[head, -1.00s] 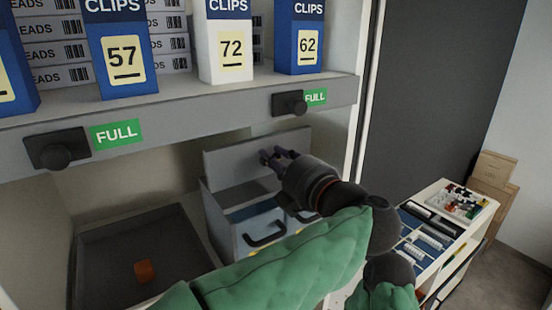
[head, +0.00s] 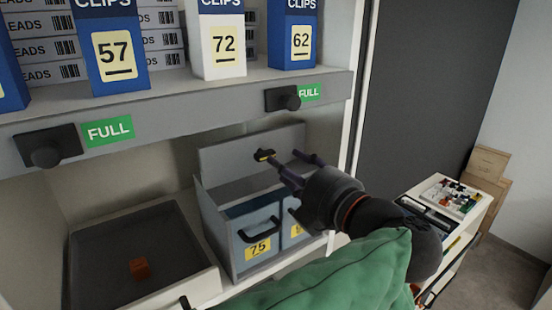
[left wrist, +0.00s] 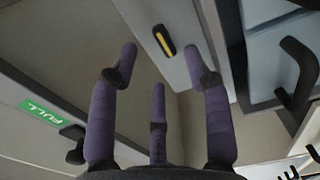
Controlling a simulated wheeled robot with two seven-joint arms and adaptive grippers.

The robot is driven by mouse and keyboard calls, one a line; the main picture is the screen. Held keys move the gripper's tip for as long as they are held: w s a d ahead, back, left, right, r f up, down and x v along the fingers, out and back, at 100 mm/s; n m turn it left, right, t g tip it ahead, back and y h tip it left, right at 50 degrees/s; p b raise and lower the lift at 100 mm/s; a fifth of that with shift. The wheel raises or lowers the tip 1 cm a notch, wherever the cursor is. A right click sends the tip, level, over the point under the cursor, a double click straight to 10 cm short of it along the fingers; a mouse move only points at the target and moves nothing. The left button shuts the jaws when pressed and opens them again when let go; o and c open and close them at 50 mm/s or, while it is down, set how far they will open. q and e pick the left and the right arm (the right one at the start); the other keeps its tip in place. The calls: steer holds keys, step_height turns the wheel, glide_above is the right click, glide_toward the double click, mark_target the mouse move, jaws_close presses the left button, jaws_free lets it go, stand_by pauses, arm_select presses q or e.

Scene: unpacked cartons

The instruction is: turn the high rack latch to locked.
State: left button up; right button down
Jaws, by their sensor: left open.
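A small black latch with a yellow stripe (head: 264,155) sits on the grey upright panel (head: 228,157) behind the bins under the shelf. In the left wrist view the latch (left wrist: 164,40) lies beyond my fingertips, between the two outer ones, on the pale panel. My left gripper (head: 294,165) is open and empty, its fingers spread just right of the latch in the head view. I cannot tell whether a finger touches it. It also shows in the left wrist view (left wrist: 160,72). My right gripper is not in view.
Blue-grey bins (head: 268,228) with black handles stand below the panel. A shelf edge (head: 200,108) with black knobs (head: 285,98) and green FULL labels runs above. A white cart (head: 450,215) stands at right.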

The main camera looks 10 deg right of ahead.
arm_select(q)
steer(key=v, duration=0.5)
steer(key=shift+s+d, duration=0.1)
steer(key=shift+s, duration=0.25)
